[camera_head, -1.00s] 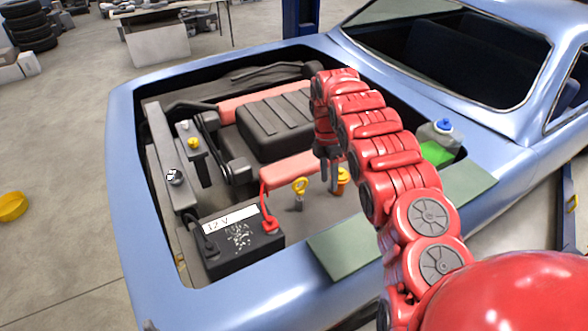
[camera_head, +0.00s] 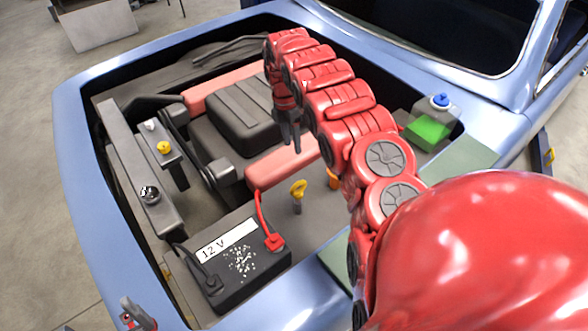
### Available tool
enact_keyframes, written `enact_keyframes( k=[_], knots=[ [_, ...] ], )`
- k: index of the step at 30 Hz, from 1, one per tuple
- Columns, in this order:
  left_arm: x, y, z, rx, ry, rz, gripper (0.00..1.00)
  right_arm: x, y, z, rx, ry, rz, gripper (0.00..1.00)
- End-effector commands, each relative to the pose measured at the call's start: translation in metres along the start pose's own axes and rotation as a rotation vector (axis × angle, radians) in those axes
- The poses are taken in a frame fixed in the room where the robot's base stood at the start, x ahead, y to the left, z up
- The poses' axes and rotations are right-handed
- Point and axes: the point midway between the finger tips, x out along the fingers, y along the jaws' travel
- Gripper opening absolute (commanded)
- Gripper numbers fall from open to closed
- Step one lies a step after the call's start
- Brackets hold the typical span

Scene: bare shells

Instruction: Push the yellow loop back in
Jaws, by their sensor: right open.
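The yellow loop (camera_head: 297,188) stands upright on a short grey stem in the engine bay, right of the 12 V battery (camera_head: 240,262). Part of the stem shows below it. My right gripper (camera_head: 289,141) points down with its fingers parted and empty. In the picture it is above the loop, near the dark engine cover and the pink-red bar, with a visible gap to the loop. A small grey and red part at the bottom left edge seems to be my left gripper (camera_head: 136,314); only its tip shows, too little to tell its jaws.
An orange cap (camera_head: 334,178) is close right of the loop, partly behind my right arm. A yellow cap (camera_head: 163,147) is farther left. The dark engine cover (camera_head: 240,115) and a green-filled bottle (camera_head: 430,125) are behind. The blue car body rims the bay.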

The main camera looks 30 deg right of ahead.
Motion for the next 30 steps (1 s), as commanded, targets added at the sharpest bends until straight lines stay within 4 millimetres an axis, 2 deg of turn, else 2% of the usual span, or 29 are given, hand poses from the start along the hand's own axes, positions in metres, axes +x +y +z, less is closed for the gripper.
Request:
enact_keyframes(
  k=[5,12,18,24,30],
  knots=[
    [0.004,0.000,-0.001,0.000,0.000,0.000,1.00,0.039,-0.002,-0.001,0.000,0.002,-0.006,0.51],
    [-0.004,0.000,0.001,0.000,0.000,0.000,1.00,0.100,-0.002,-0.001,-0.001,0.002,-0.005,0.51],
    [-0.013,0.001,0.002,0.000,0.000,0.000,1.00,0.138,-0.001,-0.001,0.000,0.002,-0.003,0.51],
    [-0.016,0.001,0.003,0.000,0.000,0.000,1.00,0.153,-0.001,0.000,0.000,0.000,-0.001,0.51],
    [-0.016,0.001,0.003,0.000,0.000,0.000,1.00,0.155,-0.001,0.000,0.001,0.000,0.000,0.51]
  ],
)
